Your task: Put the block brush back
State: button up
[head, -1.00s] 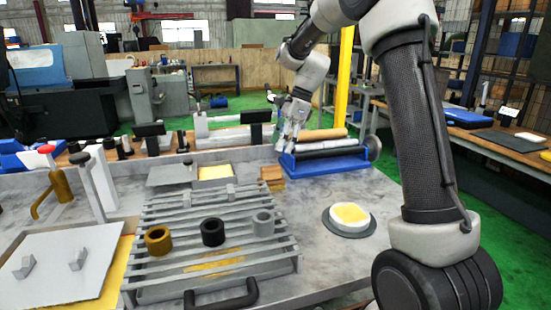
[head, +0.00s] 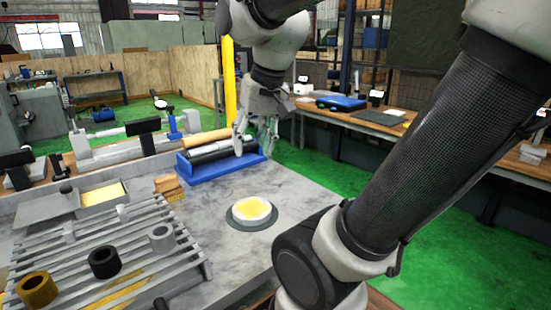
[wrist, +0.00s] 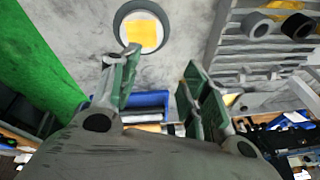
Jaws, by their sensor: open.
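My gripper (head: 254,138) hangs in front of the right end of the blue tray in the head view. It is open and empty. In the wrist view its green-padded fingers (wrist: 158,68) are spread apart, with bare grey table top between them. A small brown block-shaped item (head: 169,187), possibly the block brush, lies on the grey table (head: 300,203) left of the gripper. It sits between the slatted rack and the blue tray. I cannot tell whether it has bristles, and it is not clear in the wrist view.
A blue tray (head: 186,171) holds rolls. A round dish with a yellow pad (head: 252,210) stands nearer; it also shows in the wrist view (wrist: 140,30). The slatted rack (head: 95,247) carries several rings (head: 103,262). Another bench (head: 345,122) stands right, beyond green floor.

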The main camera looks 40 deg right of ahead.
jog(key=s+d+f+n+t, duration=0.1)
jog(key=s+f+n, duration=0.1)
jog(key=s, duration=0.4)
jog(key=shift+d+f+n+h, duration=0.35)
jog(key=shift+d+n+h, duration=0.05)
jog(key=shift+n, duration=0.4)
dwell(0.4)
